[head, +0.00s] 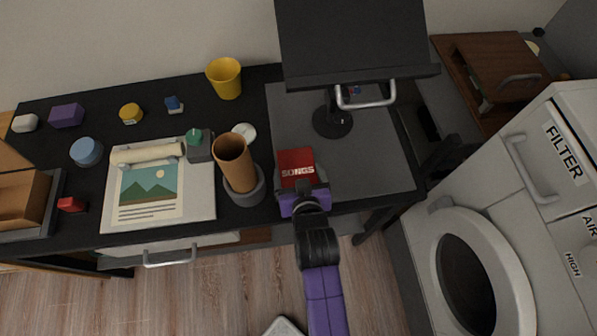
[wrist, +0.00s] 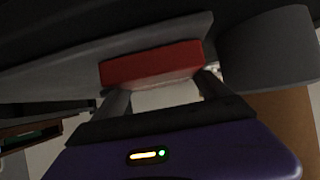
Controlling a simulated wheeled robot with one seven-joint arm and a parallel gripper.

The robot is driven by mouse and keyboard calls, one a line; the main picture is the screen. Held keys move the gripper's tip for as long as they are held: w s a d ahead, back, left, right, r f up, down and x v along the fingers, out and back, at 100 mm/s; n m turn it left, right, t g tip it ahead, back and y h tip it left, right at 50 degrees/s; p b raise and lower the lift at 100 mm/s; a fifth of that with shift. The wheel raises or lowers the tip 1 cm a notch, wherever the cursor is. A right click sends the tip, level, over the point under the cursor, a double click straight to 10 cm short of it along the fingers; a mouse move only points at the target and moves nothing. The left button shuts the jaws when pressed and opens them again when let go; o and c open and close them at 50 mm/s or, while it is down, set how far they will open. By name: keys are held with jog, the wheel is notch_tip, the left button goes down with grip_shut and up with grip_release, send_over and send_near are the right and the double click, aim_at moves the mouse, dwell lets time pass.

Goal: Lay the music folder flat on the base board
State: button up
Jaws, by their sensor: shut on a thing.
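The red music folder (head: 296,163), marked "SONGS", is over the front left part of the grey base board (head: 375,165). My gripper (head: 302,190) is shut on its near edge. In the wrist view the folder (wrist: 151,64) shows edge-on between the two fingers, roughly level with a slight tilt. I cannot tell whether its underside touches the board. A black music stand rises from the board on a round foot (head: 332,122), and its desk (head: 352,35) overhangs the back of the board.
A brown cylinder (head: 236,165) in a grey holder (head: 246,190) stands close left of the folder. A white lid (head: 245,132), a picture board (head: 150,195) and a yellow cup (head: 225,78) are further left. The white washer (head: 500,200) is at right. Bare board lies right of the folder.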

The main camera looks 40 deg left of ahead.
jog(key=o, duration=1.4)
jog(key=shift+f, duration=0.1)
jog(key=shift+r, duration=0.2)
jog(key=shift+s+d, duration=0.15)
jog(key=shift+d, duration=0.05)
jog(key=v, duration=1.1)
jog(key=shift+r, duration=0.25)
jog(key=shift+d, duration=0.1)
